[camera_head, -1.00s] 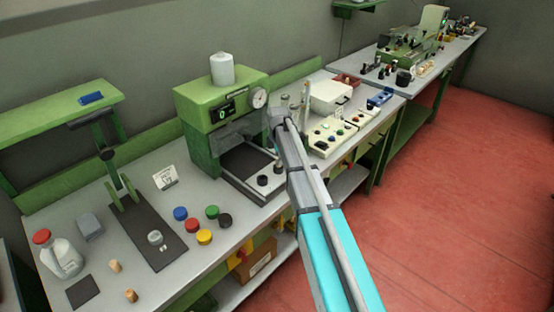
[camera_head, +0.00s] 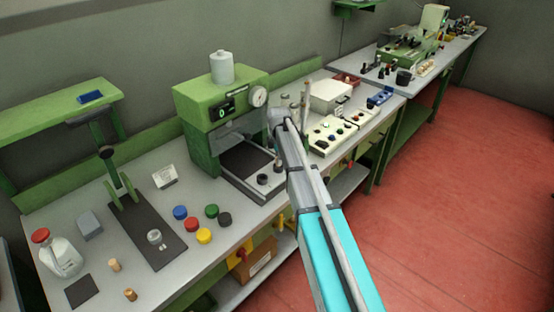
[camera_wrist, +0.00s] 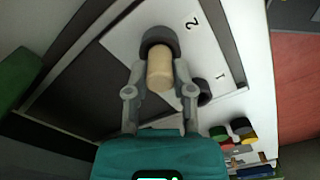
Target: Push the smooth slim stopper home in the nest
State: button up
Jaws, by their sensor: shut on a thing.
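In the wrist view a pale, smooth cork stopper (camera_wrist: 160,70) sits between the fingertips of my gripper (camera_wrist: 160,88), which is shut on it. The stopper's far end meets or overlaps a dark round nest (camera_wrist: 157,36) beside the printed "2". I cannot tell how deep it sits in that nest. A second dark round piece (camera_wrist: 204,92) is partly behind the right finger, near the printed "1". In the head view my arm hides the gripper and stopper. Two dark round pieces show on the plate, one (camera_head: 263,180) nearer the front and one (camera_head: 278,166) beside my arm.
A green press (camera_head: 222,105) with a dial stands just left of my arm. Two corks, one (camera_head: 115,265) behind the other (camera_head: 130,295), stand at the bench's near left. A control box (camera_head: 328,134) is right of my arm.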

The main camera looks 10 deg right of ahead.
jog(key=shift+f+b, duration=0.7)
dwell(0.8)
jog(key=o, duration=0.7)
jog(key=shift+o, duration=0.2)
jog(key=shift+w, duration=0.1)
